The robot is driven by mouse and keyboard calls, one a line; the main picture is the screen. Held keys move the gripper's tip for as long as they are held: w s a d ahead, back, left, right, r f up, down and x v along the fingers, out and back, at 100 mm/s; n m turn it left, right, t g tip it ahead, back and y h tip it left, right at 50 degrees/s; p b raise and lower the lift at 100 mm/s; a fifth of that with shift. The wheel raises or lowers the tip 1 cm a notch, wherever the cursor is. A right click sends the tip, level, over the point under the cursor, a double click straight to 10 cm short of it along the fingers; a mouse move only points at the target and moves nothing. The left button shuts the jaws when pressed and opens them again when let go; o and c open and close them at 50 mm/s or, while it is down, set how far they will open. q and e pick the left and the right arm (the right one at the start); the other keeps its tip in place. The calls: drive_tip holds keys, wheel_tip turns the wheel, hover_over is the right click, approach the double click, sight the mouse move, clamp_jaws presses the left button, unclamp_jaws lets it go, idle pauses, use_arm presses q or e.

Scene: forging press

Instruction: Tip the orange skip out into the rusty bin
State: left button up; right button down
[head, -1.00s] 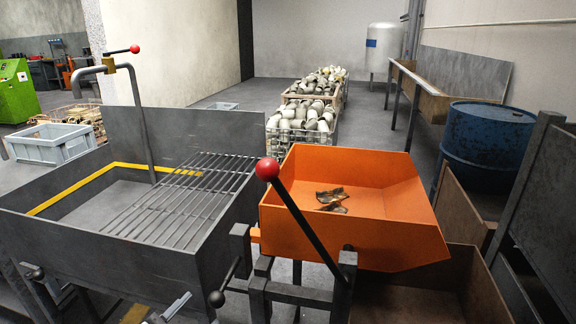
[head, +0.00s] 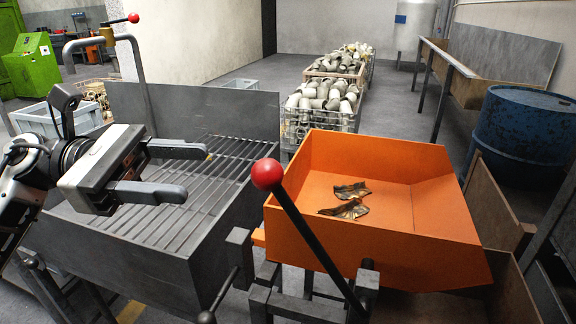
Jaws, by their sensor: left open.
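The orange skip (head: 390,235) stands right of the middle in the head view, on a dark metal frame. Two crumpled brownish scraps (head: 346,209) lie on its floor. A black lever with a red ball knob (head: 267,174) slants in front of the skip. The rusty bin (head: 508,290) sits below and to the right of the skip, partly hidden by it. My left gripper (head: 190,171) is open and empty above the grated grey tank, left of the red knob and apart from it. My right gripper is not in view.
The grey tank (head: 175,258) with a grate fills the left front; a bent pipe and red-knobbed lever (head: 133,18) rise behind it. A blue drum (head: 520,140) stands at the right. Wire crates of metal parts (head: 322,105) stand behind the skip.

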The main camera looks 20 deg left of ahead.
sight(275, 174)
use_arm(q)
drive_tip(key=d+p, duration=0.1)
drive_tip(key=d, duration=0.2)
drive_tip(key=w+d+p, duration=0.1)
drive_tip(key=d, duration=0.3)
drive_tip(key=w+d+p, duration=0.1)
drive_tip(key=d+p, duration=0.1)
drive_tip(key=d, duration=0.2)
drive_tip(key=shift+d+r, duration=0.15)
drive_tip(key=shift+d, duration=0.7)
drive_tip(key=shift+w, duration=0.1)
clamp_jaws()
